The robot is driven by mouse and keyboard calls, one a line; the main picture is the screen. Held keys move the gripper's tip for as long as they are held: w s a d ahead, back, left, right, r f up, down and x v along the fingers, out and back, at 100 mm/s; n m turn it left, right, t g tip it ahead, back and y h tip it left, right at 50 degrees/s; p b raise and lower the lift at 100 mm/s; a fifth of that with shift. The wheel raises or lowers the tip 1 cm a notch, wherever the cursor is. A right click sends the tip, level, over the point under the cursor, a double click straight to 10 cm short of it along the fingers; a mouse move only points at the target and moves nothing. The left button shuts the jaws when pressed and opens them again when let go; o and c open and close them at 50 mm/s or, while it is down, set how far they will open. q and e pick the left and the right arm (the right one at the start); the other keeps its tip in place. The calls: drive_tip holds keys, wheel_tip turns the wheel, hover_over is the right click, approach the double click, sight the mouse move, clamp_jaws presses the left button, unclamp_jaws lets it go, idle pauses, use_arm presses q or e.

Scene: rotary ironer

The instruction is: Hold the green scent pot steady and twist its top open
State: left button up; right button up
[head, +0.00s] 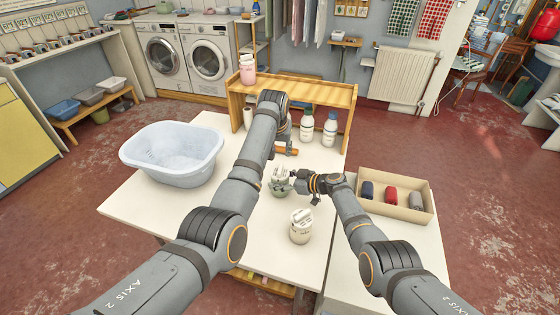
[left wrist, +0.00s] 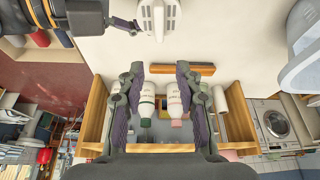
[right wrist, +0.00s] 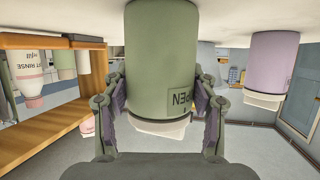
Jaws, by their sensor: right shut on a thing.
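The green scent pot (head: 280,183) stands on the white table, with its pale slotted top facing up. In the right wrist view the pot (right wrist: 160,60) appears upside down between the fingers, with lettering on its side. My right gripper (head: 297,184) is shut on the pot's body from the right. The slotted top (left wrist: 158,14) shows at the upper edge of the left wrist view. My left gripper (left wrist: 160,95) is open and empty, beyond the pot towards the shelf. In the head view my arm mostly hides it.
A second pot (head: 300,228) stands nearer me; it looks lavender in the right wrist view (right wrist: 273,65). A wooden bar (left wrist: 180,69) lies before the shelf (head: 330,91) with bottles (head: 307,127). A basin (head: 172,150) is left; a box (head: 398,208) of rolls is right.

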use_arm(q)
wheel_tip(320, 180, up, 3)
drive_tip(key=shift+f, duration=0.1)
drive_tip(key=shift+c, duration=0.4)
drive_tip(key=shift+a+f, duration=0.2)
drive_tip(key=shift+a, duration=0.15)
drive_tip(key=shift+c, duration=1.2)
drive_tip(key=a+h, duration=0.1)
drive_tip(key=a, duration=0.1)
drive_tip(key=a+f+h, duration=0.1)
drive_tip(key=a, duration=0.2)
drive_tip(key=s+a+f+h, duration=0.1)
drive_tip(key=a, duration=0.1)
drive_tip(key=shift+a+f+g, duration=0.15)
drive_tip(key=shift+f+g, duration=0.1)
drive_tip(key=shift+g, duration=0.15)
clamp_jaws()
drive_tip(key=m+h, duration=0.1)
drive_tip(key=h, duration=0.2)
approach(276, 174)
wheel_tip(276, 174, down, 4)
drive_tip(key=w, duration=0.2)
drive_tip(key=shift+s+d, duration=0.2)
drive_tip(key=shift+d, duration=1.45)
